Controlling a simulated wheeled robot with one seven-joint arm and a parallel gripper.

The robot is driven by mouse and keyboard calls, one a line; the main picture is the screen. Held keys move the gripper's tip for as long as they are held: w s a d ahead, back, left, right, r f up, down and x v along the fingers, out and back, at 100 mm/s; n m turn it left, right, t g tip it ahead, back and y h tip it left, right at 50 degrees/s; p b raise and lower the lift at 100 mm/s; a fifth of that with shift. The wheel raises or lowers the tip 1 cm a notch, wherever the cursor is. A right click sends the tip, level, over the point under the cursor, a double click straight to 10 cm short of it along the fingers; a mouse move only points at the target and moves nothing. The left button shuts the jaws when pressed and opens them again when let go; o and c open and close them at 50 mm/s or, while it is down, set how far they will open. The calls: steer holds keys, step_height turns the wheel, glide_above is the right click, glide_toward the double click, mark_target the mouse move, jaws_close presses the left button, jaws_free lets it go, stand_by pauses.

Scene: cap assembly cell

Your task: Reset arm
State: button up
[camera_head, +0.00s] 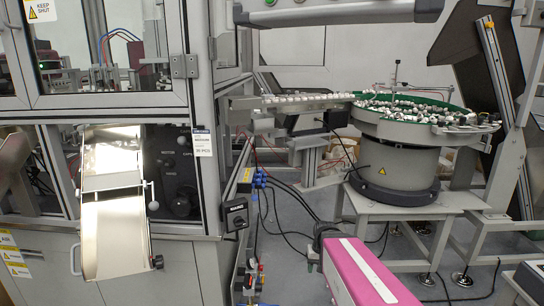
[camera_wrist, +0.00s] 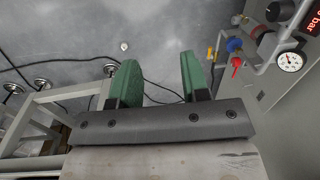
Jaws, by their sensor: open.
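My gripper (camera_wrist: 158,78) shows in the wrist view with its two green fingers spread apart. Nothing is between them, and they point over the grey floor (camera_wrist: 75,42). I cannot make out the gripper in the head view.
In the head view, a bowl feeder (camera_head: 400,120) full of small caps stands on a grey stand (camera_head: 410,205). A feed track (camera_head: 305,103) runs from it to the glazed machine cabinet (camera_head: 120,104). A metal chute (camera_head: 115,235) slopes down in front. A pressure gauge (camera_wrist: 290,62) is right in the wrist view.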

steer(key=s+r, duration=0.1)
steer(key=s+d+r+h, duration=0.1)
steer(key=shift+s+d+r, duration=0.2)
steer(key=shift+d+r, duration=0.05)
steer(key=shift+r, duration=0.1)
stand_by(0.8)
